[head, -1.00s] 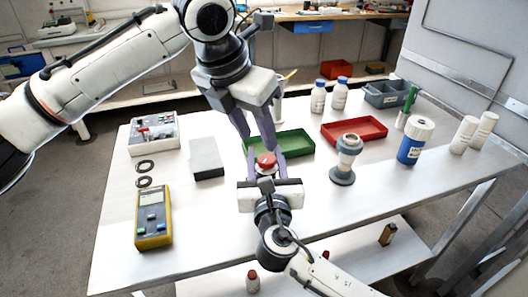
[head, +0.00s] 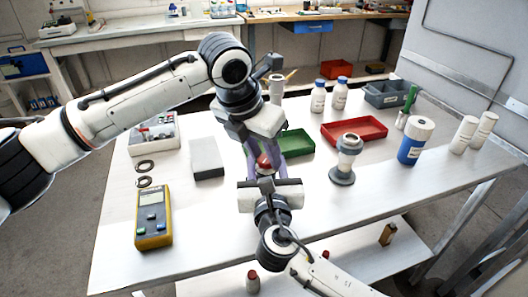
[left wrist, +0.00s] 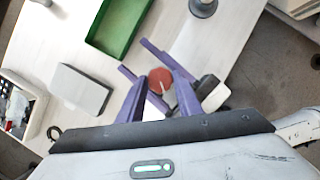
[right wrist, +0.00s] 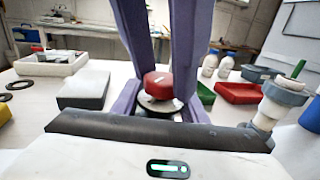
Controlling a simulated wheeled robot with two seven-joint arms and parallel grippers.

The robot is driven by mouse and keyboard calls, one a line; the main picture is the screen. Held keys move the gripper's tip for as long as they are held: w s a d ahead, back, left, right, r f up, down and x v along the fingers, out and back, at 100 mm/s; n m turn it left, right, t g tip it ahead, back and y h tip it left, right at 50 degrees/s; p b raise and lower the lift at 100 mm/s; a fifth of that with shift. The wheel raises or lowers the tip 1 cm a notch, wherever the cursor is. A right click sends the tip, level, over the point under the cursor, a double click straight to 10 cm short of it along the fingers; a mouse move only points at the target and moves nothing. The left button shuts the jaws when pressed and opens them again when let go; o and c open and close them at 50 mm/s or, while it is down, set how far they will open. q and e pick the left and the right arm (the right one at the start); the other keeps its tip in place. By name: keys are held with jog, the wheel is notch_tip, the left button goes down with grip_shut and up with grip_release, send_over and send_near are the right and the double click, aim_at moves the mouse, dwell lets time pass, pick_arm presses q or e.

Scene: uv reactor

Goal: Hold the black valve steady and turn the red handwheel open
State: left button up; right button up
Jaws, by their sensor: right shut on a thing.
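The red handwheel (head: 264,161) sits on top of the valve near the table's middle; it also shows in the left wrist view (left wrist: 160,80) and right wrist view (right wrist: 158,86). Under it, a dark part of the black valve (right wrist: 157,109) shows; the rest is hidden. My left gripper (head: 263,160) reaches down from above, its purple fingers apart on either side of the handwheel; I cannot tell whether they touch it. My right gripper (right wrist: 158,106) comes in low from the front and is shut on the valve below the handwheel.
A green tray (head: 296,143) lies just behind the handwheel and a grey block (head: 206,158) to its left. A grey-white fitting (head: 345,160) stands to the right. A yellow meter (head: 153,217) lies front left. The table's front right is clear.

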pick_arm(q)
jog(key=shift+n, duration=0.3)
jog(key=n, duration=0.1)
jog(key=n+y, duration=0.1)
jog(key=n, duration=0.1)
jog(key=n+y, duration=0.1)
jog(key=n, duration=0.1)
jog(key=shift+s+d+t, duration=0.1)
jog(key=shift+d+t, duration=0.2)
jog(key=n, duration=0.2)
jog(key=n+y, duration=0.1)
jog(key=n, duration=0.1)
jog(key=n+y, duration=0.1)
jog(key=shift+d+n, duration=0.25)
jog(key=shift+n, duration=0.15)
jog(key=n, duration=0.2)
jog(key=n+g+y, duration=0.1)
jog(key=shift+d+n+y, duration=0.15)
jog(key=shift+n+y, duration=0.15)
jog(key=shift+n, duration=0.1)
jog(key=shift+w+n+g+y, duration=0.15)
jog(key=shift+n+g+y, duration=0.1)
jog(key=shift+n, duration=0.65)
jog(key=shift+w+n+g+y, duration=0.1)
jog(key=shift+n+g+y, duration=0.15)
jog(key=shift+n, duration=0.65)
jog(key=o, duration=0.8)
